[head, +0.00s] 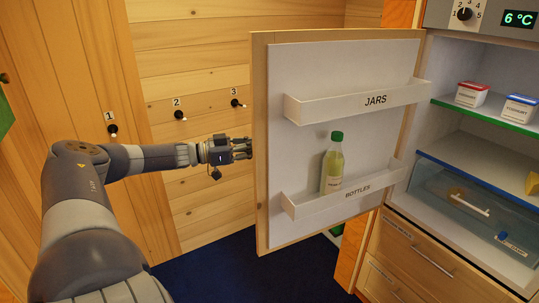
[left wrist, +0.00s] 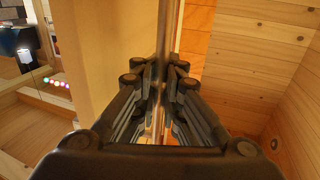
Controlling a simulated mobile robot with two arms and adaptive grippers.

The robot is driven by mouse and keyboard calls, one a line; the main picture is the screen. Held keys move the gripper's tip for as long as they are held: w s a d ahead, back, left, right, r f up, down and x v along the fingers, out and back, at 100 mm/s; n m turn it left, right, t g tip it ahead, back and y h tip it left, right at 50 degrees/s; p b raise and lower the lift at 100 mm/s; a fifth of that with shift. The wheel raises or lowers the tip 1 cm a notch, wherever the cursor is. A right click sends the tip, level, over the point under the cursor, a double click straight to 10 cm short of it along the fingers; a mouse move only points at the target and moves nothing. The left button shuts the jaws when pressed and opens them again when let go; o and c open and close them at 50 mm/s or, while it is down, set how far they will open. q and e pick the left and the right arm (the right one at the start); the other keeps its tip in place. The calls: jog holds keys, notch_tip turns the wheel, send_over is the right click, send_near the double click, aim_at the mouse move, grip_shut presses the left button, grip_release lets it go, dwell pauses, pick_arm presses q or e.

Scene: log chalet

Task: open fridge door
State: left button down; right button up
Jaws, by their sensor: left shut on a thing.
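The fridge door (head: 300,75) stands wide open in the head view, its white inner side facing me. It carries a shelf marked JARS (head: 350,102) and one marked BOTTLES (head: 345,193). My left gripper (head: 243,149) is at the door's free left edge, its fingertips partly hidden behind it. In the left wrist view, the fingers (left wrist: 160,85) are shut on a vertical metal bar handle (left wrist: 162,35). The handle is hidden by the door in the head view. My right gripper is in neither view.
A green-capped bottle (head: 332,163) stands in the lower door shelf. The open fridge interior (head: 470,132) holds a red-lidded tub (head: 471,95), a blue-lidded tub (head: 519,108) and a clear drawer (head: 460,190). Numbered hooks are on the wooden wall (head: 200,60) behind my arm.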

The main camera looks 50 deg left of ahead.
pick_arm(q)
jog(key=shift+w+a+f+b, duration=0.2)
jog(key=shift+a+b, duration=0.15)
jog(key=shift+a, duration=0.35)
jog(key=c, duration=1.8)
grip_release()
jog(key=shift+o, duration=0.5)
jog(key=shift+s+a+r, duration=0.1)
jog(key=shift+s+a, duration=0.05)
jog(key=shift+s, duration=0.05)
jog(key=shift+h, duration=0.3)
